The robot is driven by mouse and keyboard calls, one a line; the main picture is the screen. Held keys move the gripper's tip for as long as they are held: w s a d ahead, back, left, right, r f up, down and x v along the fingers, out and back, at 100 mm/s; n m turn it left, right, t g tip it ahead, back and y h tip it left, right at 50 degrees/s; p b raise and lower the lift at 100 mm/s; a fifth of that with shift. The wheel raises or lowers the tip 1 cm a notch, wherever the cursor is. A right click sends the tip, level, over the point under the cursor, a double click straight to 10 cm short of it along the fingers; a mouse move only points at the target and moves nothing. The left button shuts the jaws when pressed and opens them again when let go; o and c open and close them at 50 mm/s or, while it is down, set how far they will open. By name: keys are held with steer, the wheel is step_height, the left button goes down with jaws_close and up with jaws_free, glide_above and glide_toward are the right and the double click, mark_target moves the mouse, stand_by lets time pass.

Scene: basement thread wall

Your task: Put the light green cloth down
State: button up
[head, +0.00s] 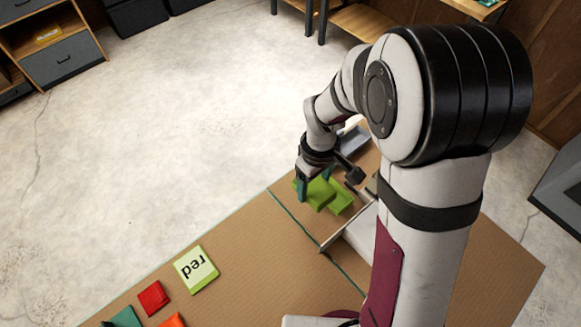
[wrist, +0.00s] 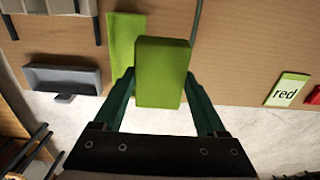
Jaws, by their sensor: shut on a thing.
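My gripper (head: 303,187) is at the far part of the brown table, its dark green fingers pointing down. In the wrist view, my gripper (wrist: 161,88) is shut on a folded light green cloth (wrist: 162,70), which shows as a thick block between the fingers. The held cloth also shows in the head view (head: 318,194). A second green piece (wrist: 124,42) of similar colour lies flat behind it, partly covered by the held cloth; in the head view it is beside it (head: 342,203). I cannot tell whether the two touch.
A light green card reading "red" (head: 196,269) lies on the table (head: 262,275), with a red cloth (head: 153,298), an orange piece (head: 172,321) and a dark green piece (head: 124,318) nearby. A grey tray (wrist: 62,78) stands near the table edge. My arm hides much of the right side.

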glide_above(289, 200)
step_height(289, 200, down, 3)
steer(key=shift+s+f, duration=0.1)
steer(key=shift+f, duration=0.1)
step_height(289, 200, down, 4)
steer(key=shift+a+f, duration=0.1)
steer(key=o, duration=1.1)
steer(key=shift+o, duration=0.2)
step_height(289, 200, up, 11)
steer(key=s+d+r+m, duration=0.4)
steer(key=s+d+r, duration=0.1)
steer(key=r, duration=0.2)
steer(key=s+d+r+m+y, duration=0.1)
steer(key=s+d+m, duration=0.1)
steer(key=s+m, duration=0.3)
steer(key=s+d+r+m, duration=0.2)
steer(key=s+m, duration=0.3)
steer(key=s, duration=0.5)
steer(key=shift+s+d+m+y, duration=0.2)
steer(key=shift+d+m+y, duration=0.15)
steer(key=shift+d, duration=0.25)
steer(key=shift+r, duration=0.1)
